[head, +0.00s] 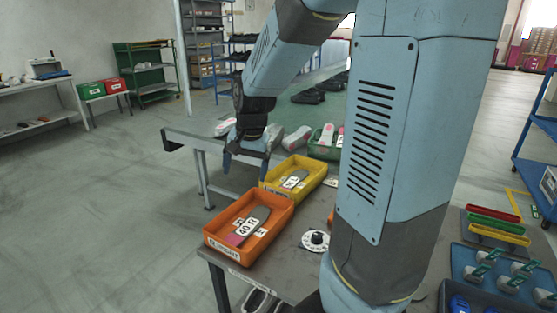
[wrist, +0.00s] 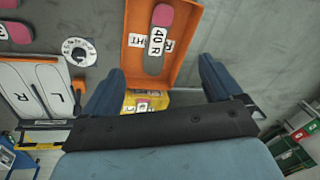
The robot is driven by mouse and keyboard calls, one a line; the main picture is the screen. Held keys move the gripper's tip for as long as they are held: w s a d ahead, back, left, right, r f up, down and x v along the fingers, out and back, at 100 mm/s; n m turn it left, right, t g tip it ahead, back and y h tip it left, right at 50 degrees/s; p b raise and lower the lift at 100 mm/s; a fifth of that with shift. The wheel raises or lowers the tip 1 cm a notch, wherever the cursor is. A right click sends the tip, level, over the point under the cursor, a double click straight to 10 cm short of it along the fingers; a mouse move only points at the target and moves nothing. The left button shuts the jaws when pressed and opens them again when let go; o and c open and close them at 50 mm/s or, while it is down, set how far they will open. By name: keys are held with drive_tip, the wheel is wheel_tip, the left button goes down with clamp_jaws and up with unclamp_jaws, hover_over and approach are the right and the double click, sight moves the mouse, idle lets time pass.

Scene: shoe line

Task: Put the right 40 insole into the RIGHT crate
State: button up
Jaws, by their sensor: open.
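The 40 R insole (head: 249,227), grey with a pink end and a white label, lies inside the orange crate (head: 222,250) at the near end of the table. It also shows in the wrist view (wrist: 154,66), where parts of a white label on the crate floor (wrist: 135,41) show on both sides of it. The yellow crate (head: 270,190) behind holds a grey insole (head: 295,179) with a white label I cannot read surely. My gripper (head: 245,170) is open and empty, above and left of the yellow crate. Nothing is between its fingers (wrist: 160,66).
A round white dial (head: 315,240) lies right of the orange crate. The wrist view shows a white board marked R and L (wrist: 35,92). Open floor lies left of the table.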

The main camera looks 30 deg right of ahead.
drive_tip(key=s+r+n+t, duration=0.1)
drive_tip(key=s+r+n, duration=0.2)
drive_tip(key=s, duration=0.6)
drive_tip(key=s+r+n+t+h, duration=0.1)
drive_tip(key=s+r+n+t, duration=0.1)
drive_tip(key=s+r, duration=0.6)
drive_tip(key=shift+s+d+r+n, duration=0.2)
drive_tip(key=shift+s+n, duration=0.6)
drive_tip(key=shift+n, duration=0.1)
